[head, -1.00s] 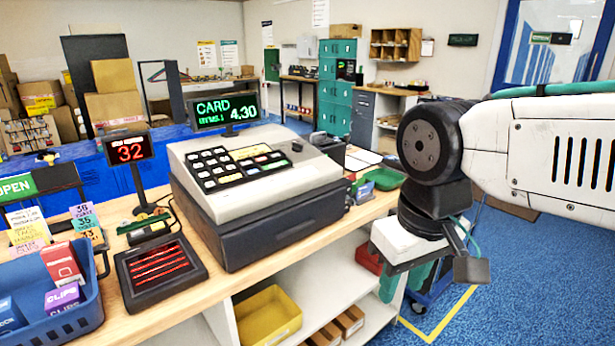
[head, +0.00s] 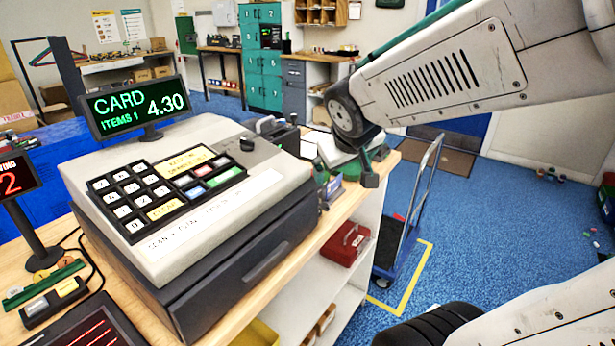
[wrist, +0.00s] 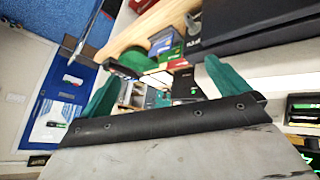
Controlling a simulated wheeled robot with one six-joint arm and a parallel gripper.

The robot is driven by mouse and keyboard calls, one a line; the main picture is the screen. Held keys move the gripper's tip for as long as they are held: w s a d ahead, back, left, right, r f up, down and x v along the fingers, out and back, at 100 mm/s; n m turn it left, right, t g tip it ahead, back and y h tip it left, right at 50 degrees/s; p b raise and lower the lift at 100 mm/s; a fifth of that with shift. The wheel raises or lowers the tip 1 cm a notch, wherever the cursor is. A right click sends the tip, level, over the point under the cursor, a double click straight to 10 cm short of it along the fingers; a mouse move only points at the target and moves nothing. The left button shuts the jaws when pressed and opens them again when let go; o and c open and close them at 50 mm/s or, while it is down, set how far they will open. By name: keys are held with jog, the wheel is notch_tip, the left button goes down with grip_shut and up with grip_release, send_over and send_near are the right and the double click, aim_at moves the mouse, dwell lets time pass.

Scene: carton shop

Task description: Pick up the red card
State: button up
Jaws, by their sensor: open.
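I cannot make out a red card for certain in either view. My gripper (wrist: 160,84) shows in the wrist view as two green fingers set wide apart, with nothing held between them. Beyond the fingers are small boxes and a counter edge, tilted in the picture. In the head view the wrist end of my arm is over the far right end of the counter (head: 262,283), past the cash register (head: 190,190). The fingers are mostly hidden there.
The register display (head: 135,106) reads CARD 4.30. A card terminal (head: 52,300) lies at the counter's left. A red case (head: 347,243) sits on the shelf below. A hand truck (head: 408,215) stands on blue floor beside the counter. Teal lockers (head: 262,60) are behind.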

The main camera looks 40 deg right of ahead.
jog(key=w+d+f+n+t+y, duration=0.1)
jog(key=w+d+t, duration=0.1)
jog(key=w+d, duration=0.1)
jog(key=w+d+f+n+t+y, duration=0.1)
jog(key=w+d+f+t, duration=0.1)
jog(key=w, duration=0.3)
jog(key=w+d+f+n+t+y, duration=0.1)
jog(key=w+d+f+t+y, duration=0.1)
jog(key=w+d, duration=0.2)
jog(key=shift+w+d+f+n, duration=0.15)
jog(key=shift+w+d+n, duration=0.2)
jog(key=shift+d+n, duration=0.1)
jog(key=f+y, duration=0.1)
jog(key=s+a+f+n+y, duration=0.1)
jog(key=y, duration=0.1)
jog(key=f+y, duration=0.1)
jog(key=shift+s+a+t+y, duration=0.15)
jog(key=shift+t+y, duration=0.15)
jog(key=shift+y, duration=0.1)
jog(key=shift+n, duration=0.25)
jog(key=x, duration=0.7)
jog(key=shift+a+f, duration=0.25)
jog(key=shift+f, duration=0.15)
jog(key=c, duration=1)
